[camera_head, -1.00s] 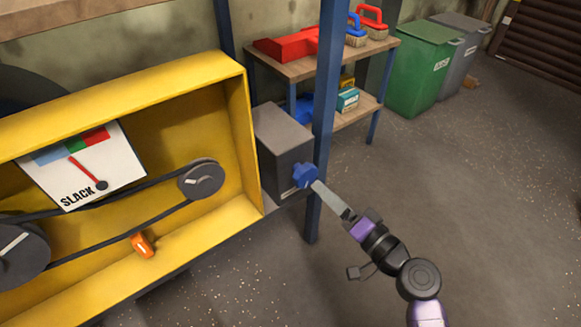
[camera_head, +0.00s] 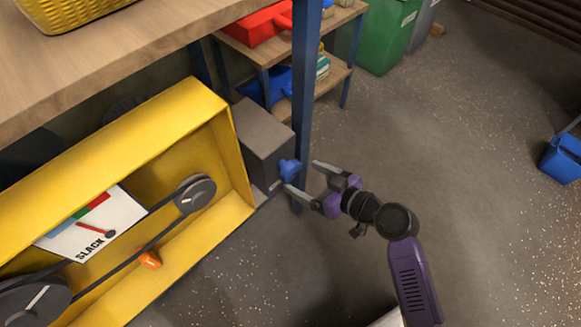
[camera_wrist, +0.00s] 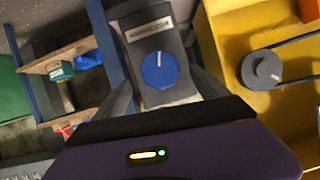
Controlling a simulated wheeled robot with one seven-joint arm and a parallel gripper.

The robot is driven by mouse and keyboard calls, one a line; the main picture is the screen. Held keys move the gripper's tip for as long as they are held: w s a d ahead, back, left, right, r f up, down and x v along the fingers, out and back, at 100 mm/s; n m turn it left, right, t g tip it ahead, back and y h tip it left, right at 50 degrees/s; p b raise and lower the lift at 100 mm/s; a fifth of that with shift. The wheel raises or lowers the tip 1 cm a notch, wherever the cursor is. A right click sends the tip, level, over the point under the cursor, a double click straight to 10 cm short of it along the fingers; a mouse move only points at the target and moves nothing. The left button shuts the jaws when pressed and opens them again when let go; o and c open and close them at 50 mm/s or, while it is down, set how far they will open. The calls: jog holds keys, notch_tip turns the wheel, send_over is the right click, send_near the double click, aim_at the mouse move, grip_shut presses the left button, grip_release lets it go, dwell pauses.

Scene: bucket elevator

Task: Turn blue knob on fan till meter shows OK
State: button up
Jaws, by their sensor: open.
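The blue knob (camera_head: 289,169) sits on the front of a grey box, the fan's housing (camera_head: 262,140), beside the yellow frame. In the wrist view the knob (camera_wrist: 159,70) faces me, with its white mark pointing up. My gripper (camera_head: 302,176) is open, its fingers spread on either side of the knob and close to it; I cannot tell whether they touch it. In the wrist view the fingers (camera_wrist: 165,92) flank the knob. The meter (camera_head: 90,228) inside the yellow frame reads SLACK, with a red needle below blue, green and red bands.
The yellow frame (camera_head: 170,112) holds a belt on two dark pulleys (camera_head: 195,194) and an orange part (camera_head: 149,259). A wooden table (camera_head: 130,50) is above. Open floor (camera_head: 450,150) lies to the right.

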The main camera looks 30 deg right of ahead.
aim_at(296, 172)
jog(key=x, duration=0.5)
jog(key=shift+w+a+f+b, duration=0.1)
jog(key=shift+w+f+b, duration=0.05)
jog(key=shift+w+b, duration=0.25)
jog(key=shift+c, duration=0.2)
jog(key=c, duration=1.3)
jog(key=shift+m, duration=0.3)
jog(key=shift+f+m+y+b, duration=0.1)
jog(key=shift+m+y+b, duration=0.4)
jog(key=shift+m+y, duration=0.65)
jog(key=m+y+b, duration=0.1)
jog(key=m+y, duration=0.1)
jog(key=m, duration=0.1)
jog(key=shift+m, duration=0.35)
